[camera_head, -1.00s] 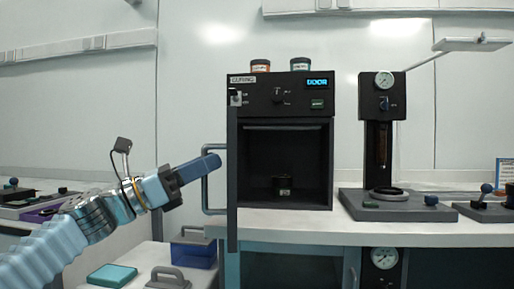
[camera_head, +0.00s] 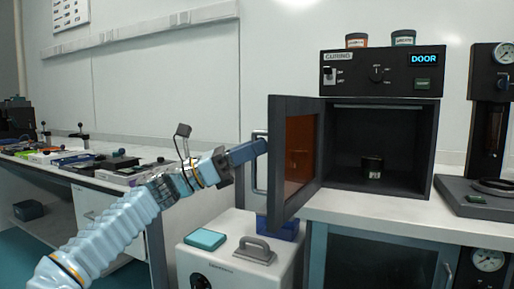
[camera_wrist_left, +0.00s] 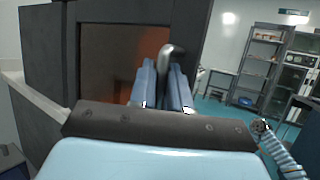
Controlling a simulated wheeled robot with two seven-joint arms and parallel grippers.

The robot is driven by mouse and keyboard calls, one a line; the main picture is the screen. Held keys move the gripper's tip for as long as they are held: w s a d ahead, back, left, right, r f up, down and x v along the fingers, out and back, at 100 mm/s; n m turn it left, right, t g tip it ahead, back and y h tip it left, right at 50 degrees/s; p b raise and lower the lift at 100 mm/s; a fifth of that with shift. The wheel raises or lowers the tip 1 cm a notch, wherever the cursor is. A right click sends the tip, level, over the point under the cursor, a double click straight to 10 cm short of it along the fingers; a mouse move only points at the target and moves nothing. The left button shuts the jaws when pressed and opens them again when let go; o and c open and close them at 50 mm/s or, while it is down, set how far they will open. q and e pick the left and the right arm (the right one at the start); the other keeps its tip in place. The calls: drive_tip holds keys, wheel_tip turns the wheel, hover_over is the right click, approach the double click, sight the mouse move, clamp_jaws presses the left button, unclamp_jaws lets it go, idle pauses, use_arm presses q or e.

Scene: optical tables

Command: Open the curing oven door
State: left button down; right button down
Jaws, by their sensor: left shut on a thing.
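The curing oven (camera_head: 382,75) stands on the white bench, its display reading DOOR. Its door (camera_head: 297,155), dark-framed with an amber window, stands open, swung out to the left of the cavity. A dark jar (camera_head: 372,167) sits inside. My left gripper (camera_head: 262,147) is at the bar handle (camera_head: 258,178) on the door's outer side. In the left wrist view the fingers (camera_wrist_left: 163,88) are closed around the handle (camera_wrist_left: 174,58), with the door beyond. My right gripper is not in view.
A press with a gauge (camera_head: 490,120) stands right of the oven. Two jars (camera_head: 357,40) sit on top of the oven. A white cabinet (camera_head: 225,262) with a teal pad and a grey handle is below the door. Another bench (camera_head: 90,172) with tools is at left.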

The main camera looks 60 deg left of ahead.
use_arm(q)
drive_tip(key=c, duration=1.2)
unclamp_jaws()
drive_tip(key=shift+w, duration=0.1)
drive_tip(key=shift+o, duration=0.2)
drive_tip(key=v, duration=1.3)
drive_tip(key=shift+s+a, duration=0.2)
drive_tip(key=shift+s, duration=0.1)
drive_tip(key=shift+f, duration=0.15)
